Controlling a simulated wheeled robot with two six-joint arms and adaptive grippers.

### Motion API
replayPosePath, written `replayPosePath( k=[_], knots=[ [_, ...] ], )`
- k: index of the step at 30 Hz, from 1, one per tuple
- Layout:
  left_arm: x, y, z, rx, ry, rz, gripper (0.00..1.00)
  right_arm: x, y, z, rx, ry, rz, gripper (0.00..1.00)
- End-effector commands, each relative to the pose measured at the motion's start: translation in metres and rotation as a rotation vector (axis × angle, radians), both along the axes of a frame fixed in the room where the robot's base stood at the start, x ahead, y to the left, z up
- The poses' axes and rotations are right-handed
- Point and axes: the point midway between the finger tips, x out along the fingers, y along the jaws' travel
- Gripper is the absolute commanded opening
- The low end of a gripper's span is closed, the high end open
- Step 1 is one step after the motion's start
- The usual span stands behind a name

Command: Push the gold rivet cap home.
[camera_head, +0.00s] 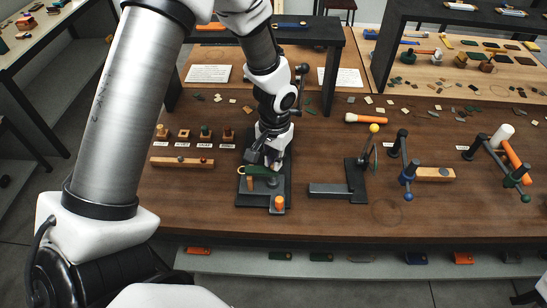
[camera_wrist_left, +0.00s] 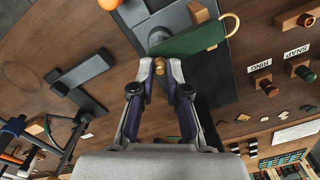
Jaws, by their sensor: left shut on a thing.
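In the left wrist view, my left gripper (camera_wrist_left: 160,70) is shut on the small gold rivet cap (camera_wrist_left: 159,64), held between its fingertips. The cap is right beside the edge of a dark green strap piece with a brass ring (camera_wrist_left: 196,40); I cannot tell whether they touch. The green piece lies on the black press base (camera_wrist_left: 205,75). In the head view, my left gripper (camera_head: 272,160) reaches down over the press base (camera_head: 246,198) and the green piece (camera_head: 256,170); the cap is hidden there. My right gripper is not in view.
An orange knob (camera_head: 279,203) stands at the base's front. Wooden blocks with knobs (camera_head: 184,133) and a wooden strip (camera_head: 165,161) lie to the left. A lever tool (camera_head: 356,178) and clamp-like tools (camera_head: 408,172) stand to the right. The front table strip is mostly clear.

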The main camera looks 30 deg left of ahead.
Motion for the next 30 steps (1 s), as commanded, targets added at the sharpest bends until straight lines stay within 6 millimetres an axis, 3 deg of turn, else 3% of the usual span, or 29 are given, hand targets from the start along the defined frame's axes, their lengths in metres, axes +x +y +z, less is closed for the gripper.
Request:
replayPosePath(
  k=[21,22,24,30],
  knots=[
    [0.0,0.0,-0.013,0.0,0.0,0.0,0.0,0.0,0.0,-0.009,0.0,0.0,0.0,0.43],
    [0.0,0.0,-0.013,0.0,0.0,0.0,0.22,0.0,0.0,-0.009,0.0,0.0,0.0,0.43],
    [0.0,0.0,-0.013,0.0,0.0,0.0,0.44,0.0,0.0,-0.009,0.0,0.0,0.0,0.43],
    [0.0,0.0,-0.013,0.0,0.0,0.0,0.44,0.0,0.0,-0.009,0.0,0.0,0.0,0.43]
  ],
)
